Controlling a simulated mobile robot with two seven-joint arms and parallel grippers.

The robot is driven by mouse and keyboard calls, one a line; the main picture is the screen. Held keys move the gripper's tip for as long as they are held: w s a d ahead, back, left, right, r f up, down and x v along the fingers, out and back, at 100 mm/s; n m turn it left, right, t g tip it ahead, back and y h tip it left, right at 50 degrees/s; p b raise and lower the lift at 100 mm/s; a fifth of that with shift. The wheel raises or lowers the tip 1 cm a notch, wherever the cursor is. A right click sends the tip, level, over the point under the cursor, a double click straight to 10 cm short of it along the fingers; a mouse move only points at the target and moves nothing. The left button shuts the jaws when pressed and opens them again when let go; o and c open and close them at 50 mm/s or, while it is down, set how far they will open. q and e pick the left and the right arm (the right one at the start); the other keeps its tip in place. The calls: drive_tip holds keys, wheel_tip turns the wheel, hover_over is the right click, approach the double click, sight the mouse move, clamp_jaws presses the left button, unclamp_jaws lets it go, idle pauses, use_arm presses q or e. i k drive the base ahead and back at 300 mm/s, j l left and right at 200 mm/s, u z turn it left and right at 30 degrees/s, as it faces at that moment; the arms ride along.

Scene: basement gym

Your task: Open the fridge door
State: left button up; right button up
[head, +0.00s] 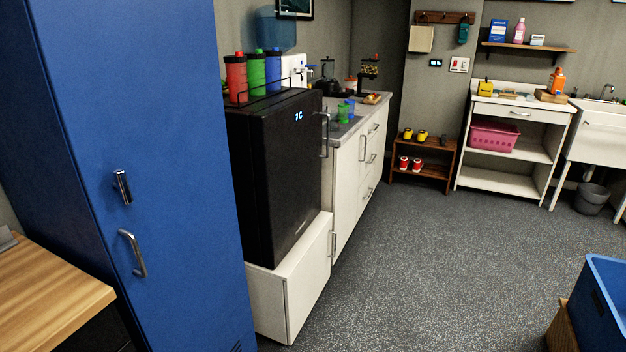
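The fridge is a small black box (280,175) with a lit temperature display on its front, left of the middle in the head view. Its door is shut and faces right. A vertical silver handle (325,136) sits near the door's far edge. The fridge stands on a low white cabinet (290,285). Neither of my grippers shows in the head view.
A tall blue locker (130,150) stands close on the left, before the fridge. A wooden top (45,290) is at lower left. Bottles (255,73) stand on the fridge. A blue bin (600,300) is at lower right. The speckled floor (430,260) between is clear.

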sight(287, 135)
drive_tip(key=j+z, duration=0.45)
drive_tip(key=j, duration=0.75)
drive_tip(key=i+l, duration=0.25)
drive_tip(key=i, duration=0.15)
drive_tip(key=i+l+z, duration=0.1)
drive_tip(key=i+l, duration=0.2)
drive_tip(key=i, duration=0.15)
drive_tip(key=i+l+z, duration=0.1)
drive_tip(key=i+l, duration=0.15)
drive_tip(key=i, duration=0.15)
drive_tip(key=i+l, duration=0.2)
drive_tip(key=i, duration=0.25)
